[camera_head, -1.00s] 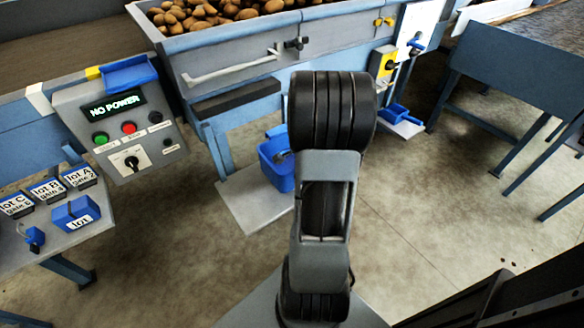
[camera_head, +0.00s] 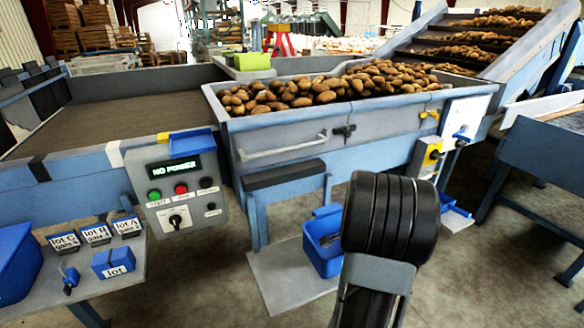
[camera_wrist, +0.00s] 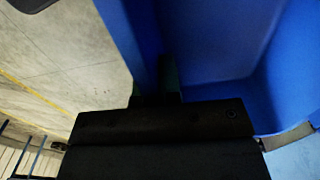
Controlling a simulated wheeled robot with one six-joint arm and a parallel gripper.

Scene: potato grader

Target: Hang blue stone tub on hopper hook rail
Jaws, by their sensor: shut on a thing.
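The blue stone tub (camera_head: 322,262) is at the grey platform below the hopper in the head view, partly covered by my arm. I cannot tell whether it rests there or is slightly raised. Its blue wall and inside fill much of the wrist view (camera_wrist: 215,45). My gripper (camera_wrist: 168,78) is shut on the tub's wall, one dark fingertip showing against the blue. The gripper is hidden in the head view. The pale hook rail (camera_head: 282,147) runs along the hopper's (camera_head: 330,120) front, above the tub, with nothing hanging on it.
A control panel (camera_head: 178,190) reading NO POWER stands left of the tub. A dark ledge (camera_head: 285,174) juts out between rail and tub. A yellow switch box (camera_head: 431,155) and another blue container (camera_head: 455,208) are at right. Open floor lies in front.

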